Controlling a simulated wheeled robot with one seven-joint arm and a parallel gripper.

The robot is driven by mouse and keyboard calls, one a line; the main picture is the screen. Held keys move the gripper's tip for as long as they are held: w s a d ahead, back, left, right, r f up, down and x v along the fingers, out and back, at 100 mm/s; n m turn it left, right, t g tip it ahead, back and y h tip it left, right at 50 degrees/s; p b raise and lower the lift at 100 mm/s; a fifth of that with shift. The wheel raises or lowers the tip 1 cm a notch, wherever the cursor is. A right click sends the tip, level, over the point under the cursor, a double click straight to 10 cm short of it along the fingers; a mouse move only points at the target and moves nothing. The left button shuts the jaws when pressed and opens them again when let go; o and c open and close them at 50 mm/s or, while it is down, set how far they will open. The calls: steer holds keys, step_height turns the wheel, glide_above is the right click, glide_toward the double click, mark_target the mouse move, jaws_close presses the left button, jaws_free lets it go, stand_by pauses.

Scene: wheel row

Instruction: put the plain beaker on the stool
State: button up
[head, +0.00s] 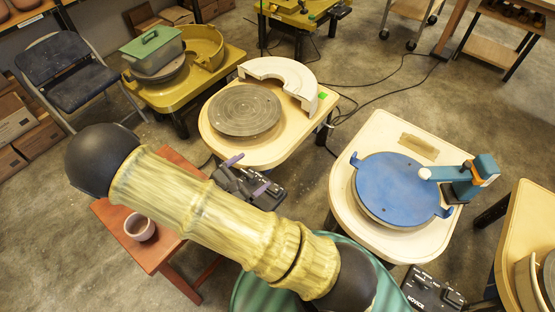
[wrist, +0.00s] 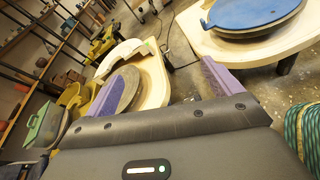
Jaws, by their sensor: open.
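A small pinkish-grey cup (head: 139,227), which looks like the plain beaker, stands upright on a low red-brown wooden stool (head: 112,213) at the lower left of the head view. No pattern shows on it at this size. My gripper (head: 248,176) is open, with nothing between its purple fingers. It is to the right of the stool and apart from the cup, in front of the middle wheel. My arm crosses the head view and hides part of the stool's right side. The wrist view shows the open fingers (wrist: 160,70); neither cup nor stool shows there.
A wheel with a grey disc (head: 245,110) and white splash guard stands behind my gripper. A wheel with a blue disc (head: 398,188) is to the right. A yellow wheel (head: 213,84) carries a green-lidded box (head: 152,46). A folding chair (head: 75,85) stands far left. Cables cross the floor.

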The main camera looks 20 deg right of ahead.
steer(key=s+d+r+m+g+y, duration=0.4)
steer(key=s+d+m+g+y, duration=0.15)
steer(key=s+m+g, duration=0.45)
step_height(320, 180, up, 9)
steer(key=w+m+t+y, duration=0.2)
steer(key=m+t+y, duration=0.3)
steer(key=m, duration=0.5)
steer(key=shift+r+y, duration=0.2)
steer(key=shift+y, duration=0.85)
steer(key=shift+w, duration=0.15)
steer(key=w+p+v, duration=0.1)
steer(key=p+v, duration=0.6)
steer(key=p, duration=0.1)
steer(key=w+p+v, duration=0.2)
steer(key=p+v, duration=0.6)
steer(key=shift+r, duration=0.75)
